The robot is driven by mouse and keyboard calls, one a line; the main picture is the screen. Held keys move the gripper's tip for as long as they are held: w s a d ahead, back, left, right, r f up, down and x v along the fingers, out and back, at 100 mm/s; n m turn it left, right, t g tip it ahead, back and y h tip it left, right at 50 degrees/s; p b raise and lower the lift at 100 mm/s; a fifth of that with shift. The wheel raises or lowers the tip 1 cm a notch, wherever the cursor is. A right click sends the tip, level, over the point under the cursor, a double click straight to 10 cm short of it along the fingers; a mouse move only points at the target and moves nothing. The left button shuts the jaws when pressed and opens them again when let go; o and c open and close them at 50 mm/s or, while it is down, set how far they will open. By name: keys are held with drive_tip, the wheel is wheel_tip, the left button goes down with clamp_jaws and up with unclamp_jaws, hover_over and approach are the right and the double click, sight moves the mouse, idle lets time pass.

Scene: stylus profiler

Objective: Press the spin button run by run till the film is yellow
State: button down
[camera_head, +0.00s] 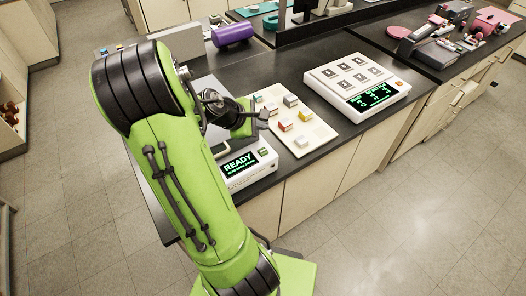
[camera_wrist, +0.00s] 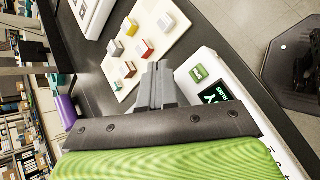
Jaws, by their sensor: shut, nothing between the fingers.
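The white spin unit (camera_head: 250,172) stands at the counter's front edge, partly behind my arm. Its dark display (camera_head: 240,163) reads READY in green, with a smaller line below that I cannot read. A green button (camera_head: 263,152) sits on its right end; it also shows in the wrist view (camera_wrist: 199,73), right of my fingers. My gripper (camera_head: 263,114) is shut and empty, above the counter behind the unit and apart from the button. In the wrist view its fingertips (camera_wrist: 159,68) point toward the block board. I cannot make out the film or its colour; my arm hides part of the unit.
A pale board (camera_head: 318,135) with several small coloured blocks lies right of my gripper. A white panel (camera_head: 330,88) with pictured keys and a green readout stands farther right. A purple cylinder (camera_head: 233,34) lies behind. Dark counter shows between them.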

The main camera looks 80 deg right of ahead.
sight(261, 153)
wheel_tip(261, 153, down, 8)
drive_tip(key=b, duration=0.7)
drive_tip(key=shift+f, duration=0.1)
idle(1.4)
drive_tip(key=shift+f, duration=0.4)
drive_tip(key=shift+f+b, duration=0.35)
drive_tip(key=shift+f, duration=0.05)
idle(0.4)
drive_tip(key=shift+r+p, duration=0.85)
drive_tip(key=shift+r, duration=0.1)
wheel_tip(261, 153, up, 5)
drive_tip(key=p, duration=0.5)
